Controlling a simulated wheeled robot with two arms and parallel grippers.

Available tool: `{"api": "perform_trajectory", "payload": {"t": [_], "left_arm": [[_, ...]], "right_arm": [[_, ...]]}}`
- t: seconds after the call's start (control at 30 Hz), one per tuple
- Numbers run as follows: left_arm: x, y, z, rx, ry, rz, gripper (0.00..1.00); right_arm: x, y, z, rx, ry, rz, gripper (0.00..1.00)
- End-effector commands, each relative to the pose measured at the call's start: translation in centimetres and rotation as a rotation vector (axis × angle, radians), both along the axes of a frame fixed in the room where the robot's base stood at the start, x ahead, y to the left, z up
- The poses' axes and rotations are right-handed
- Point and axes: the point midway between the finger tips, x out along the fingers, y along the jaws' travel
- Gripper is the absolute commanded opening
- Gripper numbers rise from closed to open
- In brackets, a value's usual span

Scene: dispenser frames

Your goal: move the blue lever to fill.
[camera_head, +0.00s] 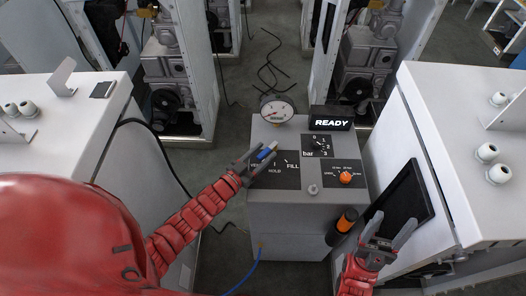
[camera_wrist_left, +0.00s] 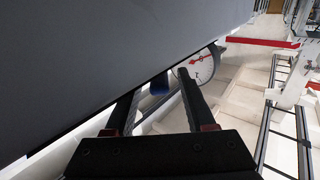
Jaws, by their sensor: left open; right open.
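The blue lever (camera_head: 267,152) is on the left black panel of the grey dispenser, near the printed words HOLD and FILL; another label is partly covered by my gripper. My left gripper (camera_head: 261,157) is at the lever, its fingers apart. The lever's exact setting is hard to read. My right gripper (camera_head: 394,220) is open and empty, low at the right of the dispenser.
A round gauge (camera_head: 277,110) and a READY display (camera_head: 331,121) stand at the dispenser's back. An orange knob (camera_head: 345,178) and a bar dial (camera_head: 318,144) are on the right. White cabinets (camera_head: 470,140) flank both sides.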

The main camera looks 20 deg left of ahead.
Motion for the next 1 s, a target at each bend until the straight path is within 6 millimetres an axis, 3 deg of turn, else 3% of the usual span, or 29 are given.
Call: {"api": "perform_trajectory", "payload": {"t": [0.3,0.6,1.0], "left_arm": [[0.26,-0.13,-0.02,0.0,0.0,0.0,0.55],[0.24,-0.11,-0.03,-0.001,0.0,0.0,0.01],[0.22,-0.1,-0.04,-0.001,0.0,0.0,0.0]], "right_arm": [[0.0,0.0,0.04,0.0,0.0,0.0,0.6],[0.0,0.0,0.03,0.0,0.0,0.0,0.6],[0.0,0.0,0.03,0.0,0.0,0.0,0.6]]}}
